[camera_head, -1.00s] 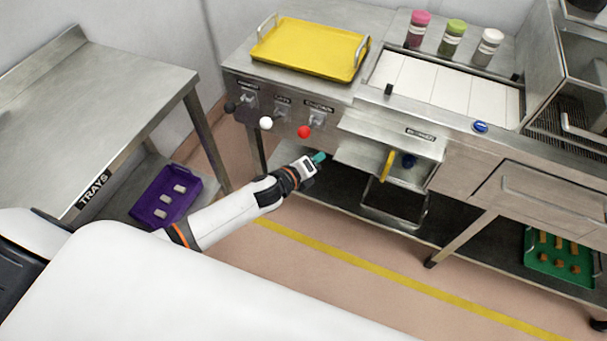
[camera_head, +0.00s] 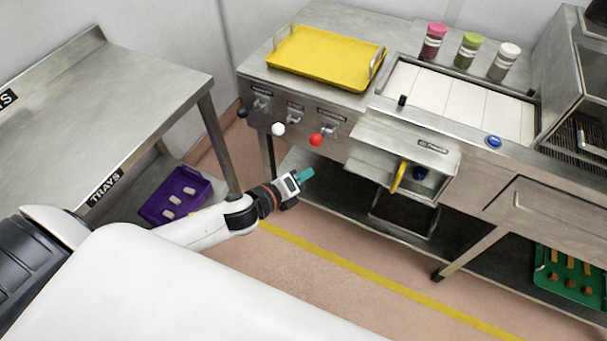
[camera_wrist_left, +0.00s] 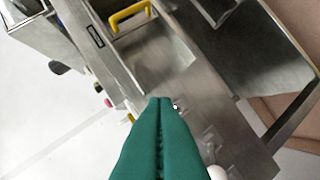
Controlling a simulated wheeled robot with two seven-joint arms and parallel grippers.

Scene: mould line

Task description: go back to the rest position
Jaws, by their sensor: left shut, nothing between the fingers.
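My left gripper (camera_head: 305,175) has green fingers and is in front of the steel machine, below the white and red knobs. Its fingers are closed together with nothing between them, as the left wrist view (camera_wrist_left: 160,102) shows. The gripper is apart from the machine's front and touches nothing that I can see. My left arm reaches in from the lower left in the head view. My right gripper is in neither view.
The steel machine (camera_head: 470,190) carries a yellow tray (camera_head: 325,58) and several jars on top. A yellow handle (camera_head: 398,177) sticks out in front. A table (camera_head: 110,100) stands left, with a purple tray (camera_head: 150,212) below. A green tray (camera_head: 572,292) sits low right. Floor in front is clear.

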